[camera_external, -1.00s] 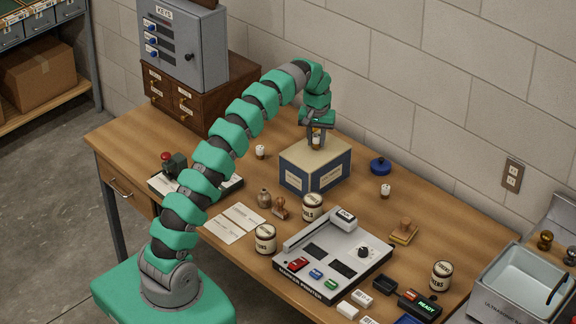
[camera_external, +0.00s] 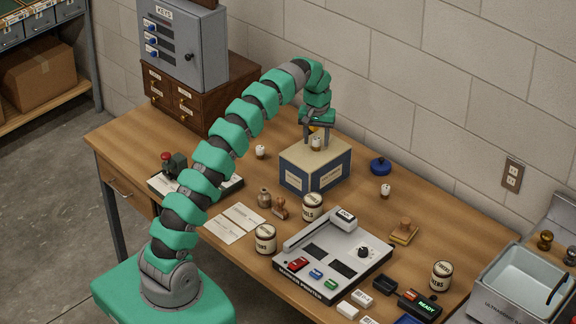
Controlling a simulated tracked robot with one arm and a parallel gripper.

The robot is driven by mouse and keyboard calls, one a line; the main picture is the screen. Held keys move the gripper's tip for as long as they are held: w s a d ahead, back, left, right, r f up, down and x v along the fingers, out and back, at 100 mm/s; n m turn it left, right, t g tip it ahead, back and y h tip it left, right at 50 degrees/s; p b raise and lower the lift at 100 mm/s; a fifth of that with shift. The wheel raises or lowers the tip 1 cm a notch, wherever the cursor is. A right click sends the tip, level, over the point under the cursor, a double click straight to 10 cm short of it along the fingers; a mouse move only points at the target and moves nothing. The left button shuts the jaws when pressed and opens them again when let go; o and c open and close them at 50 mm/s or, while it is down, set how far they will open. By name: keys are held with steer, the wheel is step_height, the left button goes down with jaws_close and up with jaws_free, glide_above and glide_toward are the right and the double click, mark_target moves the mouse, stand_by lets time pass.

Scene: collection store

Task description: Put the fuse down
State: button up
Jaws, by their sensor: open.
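The fuse (camera_external: 316,143), a small white cylinder, stands upright on the top of a blue and cream box (camera_external: 300,160) in the middle of the table. My gripper (camera_external: 317,143) is right over the box, pointing down. Its two fingers are apart, one on each side of the fuse, and there is a gap between them and it. Two similar small white cylinders stand on the table, one left of the box (camera_external: 260,152) and one to its right (camera_external: 385,191).
A grey key cabinet (camera_external: 187,45) on a wooden drawer unit (camera_external: 180,100) stands behind left. A blue round lid (camera_external: 380,166) lies right of the box. Jars, stamps and a grey machine (camera_external: 340,262) fill the front. The table right of the box has some free room.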

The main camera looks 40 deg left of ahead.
step_height(320, 180, up, 10)
steer(key=p, duration=0.1)
steer(key=shift+r, duration=0.25)
stand_by(0.4)
step_height(320, 180, up, 12)
steer(key=m+t, duration=0.2)
steer(key=t, duration=0.2)
glide_above(317, 139)
steer(key=s+d, duration=0.1)
steer(key=d, duration=0.1)
steer(key=s+d+r+m+t, duration=0.1)
steer(key=s+r+t, duration=0.1)
steer(key=r, duration=0.4)
steer(key=s+d+r+m+t, duration=0.1)
steer(key=s+d+r+t, duration=0.15)
steer(key=r, duration=0.45)
steer(key=s+d+r+m+t, duration=0.2)
steer(key=s+r+t, duration=0.5)
steer(key=s+r, duration=1)
steer(key=shift+s+d+m, duration=0.4)
steer(key=shift+s+d, duration=0.1)
steer(key=shift+s, duration=0.05)
